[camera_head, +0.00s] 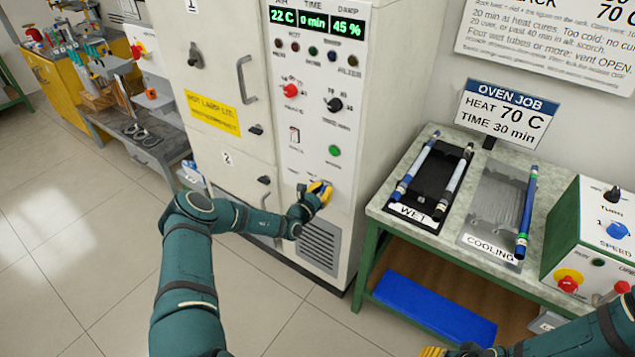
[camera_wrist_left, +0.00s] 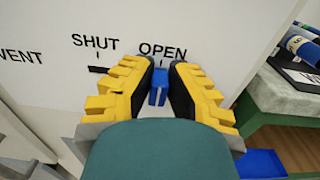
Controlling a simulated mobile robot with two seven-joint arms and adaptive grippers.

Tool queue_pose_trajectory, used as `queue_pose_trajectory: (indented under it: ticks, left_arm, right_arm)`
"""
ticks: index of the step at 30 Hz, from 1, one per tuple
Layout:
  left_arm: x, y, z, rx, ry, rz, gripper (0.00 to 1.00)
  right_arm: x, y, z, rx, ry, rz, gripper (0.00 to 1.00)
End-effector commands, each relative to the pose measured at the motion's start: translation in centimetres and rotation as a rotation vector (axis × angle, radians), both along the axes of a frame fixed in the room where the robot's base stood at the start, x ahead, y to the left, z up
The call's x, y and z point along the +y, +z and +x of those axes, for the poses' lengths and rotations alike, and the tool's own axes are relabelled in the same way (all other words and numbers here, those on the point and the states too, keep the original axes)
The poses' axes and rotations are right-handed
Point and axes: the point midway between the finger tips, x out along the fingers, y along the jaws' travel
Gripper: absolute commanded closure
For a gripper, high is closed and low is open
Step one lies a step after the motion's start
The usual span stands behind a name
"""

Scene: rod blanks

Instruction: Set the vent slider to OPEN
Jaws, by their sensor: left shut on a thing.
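The vent slider's blue knob (camera_wrist_left: 159,86) shows in the left wrist view, below the OPEN label (camera_wrist_left: 162,51). A dark piece of slot (camera_wrist_left: 97,69) shows below the SHUT label (camera_wrist_left: 95,42), to the left of my fingers. My left gripper (camera_wrist_left: 158,84) has a yellow finger on each side of the knob and is shut on it. In the head view my left gripper (camera_head: 322,190) is at the lower part of the oven panel (camera_head: 318,165) and hides the knob. My right gripper (camera_head: 433,351) shows only as a yellow bit at the bottom edge; its fingers cannot be made out.
A vent grille (camera_head: 320,247) is below my left gripper. To the right, a bench (camera_head: 384,206) bears a WET tray (camera_head: 433,178) and a COOLING tray (camera_head: 492,205), with several rods. A speed box (camera_head: 590,235) stands at its right end. A blue mat (camera_head: 435,307) lies beneath.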

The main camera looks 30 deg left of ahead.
Motion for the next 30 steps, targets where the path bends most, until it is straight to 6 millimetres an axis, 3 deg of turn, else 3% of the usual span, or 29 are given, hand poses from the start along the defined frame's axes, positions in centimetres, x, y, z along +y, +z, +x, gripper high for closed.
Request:
queue_pose_trajectory:
  ticks: [9,10,12,23,30]
  left_arm:
    - [-0.7,0.1,0.1,-0.005,-0.009,-0.002,1.00]
    - [-0.7,0.1,0.1,-0.004,-0.010,-0.002,0.78]
    - [-0.7,0.1,0.1,-0.004,-0.010,-0.002,0.54]
    - [-0.4,0.0,-0.2,-0.002,-0.005,-0.001,0.54]
    - [-0.1,0.0,-3.2,0.000,-0.006,-0.002,0.54]
  right_arm:
    - [0.0,0.0,0.0,-0.001,0.000,0.000,0.53]
    - [0.0,0.0,0.0,-0.001,0.000,0.000,0.53]
    - [0.0,0.0,0.0,-0.001,0.000,0.000,0.53]
    - [0.0,0.0,0.0,-0.001,0.000,0.000,0.53]
    - [0.0,0.0,0.0,-0.001,0.000,0.000,0.53]
